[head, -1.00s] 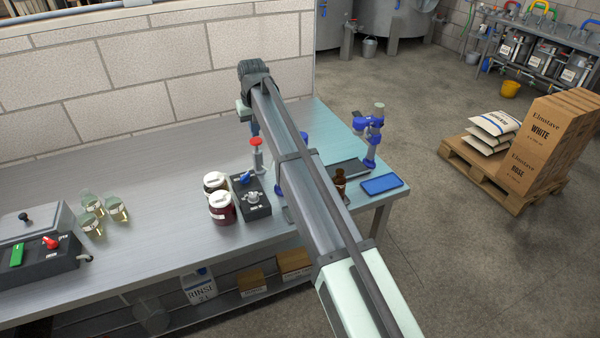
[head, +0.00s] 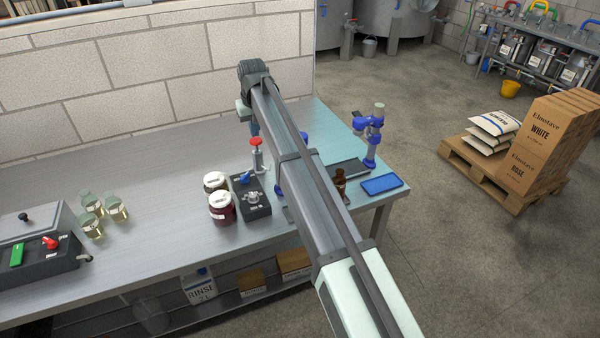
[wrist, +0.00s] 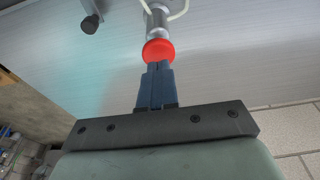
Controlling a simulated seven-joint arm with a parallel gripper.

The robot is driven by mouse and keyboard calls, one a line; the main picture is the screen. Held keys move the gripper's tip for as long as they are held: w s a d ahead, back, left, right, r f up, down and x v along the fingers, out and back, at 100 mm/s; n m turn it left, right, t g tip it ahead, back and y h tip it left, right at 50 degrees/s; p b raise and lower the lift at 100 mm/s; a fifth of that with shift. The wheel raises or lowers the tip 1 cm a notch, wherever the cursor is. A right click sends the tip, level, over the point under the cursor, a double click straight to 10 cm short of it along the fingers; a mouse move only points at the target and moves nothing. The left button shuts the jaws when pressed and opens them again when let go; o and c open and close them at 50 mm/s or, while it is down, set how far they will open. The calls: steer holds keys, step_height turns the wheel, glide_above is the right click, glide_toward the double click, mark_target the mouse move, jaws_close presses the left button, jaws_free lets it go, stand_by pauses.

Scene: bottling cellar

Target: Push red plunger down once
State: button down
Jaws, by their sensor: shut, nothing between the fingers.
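The red plunger (head: 256,142) has a round red cap on a pale metal cylinder and stands upright on the bench, behind a black control box. In the wrist view the red cap (wrist: 158,52) is just beyond the fingertips, with the metal body behind it. My gripper (wrist: 157,68) has its two blue fingers shut together, with nothing between them. The fingertips overlap the near edge of the cap in the picture; I cannot tell whether they touch it.
Glasses (head: 92,207) stand left. The bench (head: 160,180) between is clear.

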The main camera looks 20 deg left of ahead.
mark_target(256, 140)
steer(key=shift+f, duration=1.7)
steer(key=shift+r, duration=0.25)
stand_by(0.5)
steer(key=shift+r, duration=1.45)
steer(key=shift+r, duration=0.15)
steer(key=shift+r, duration=2.35)
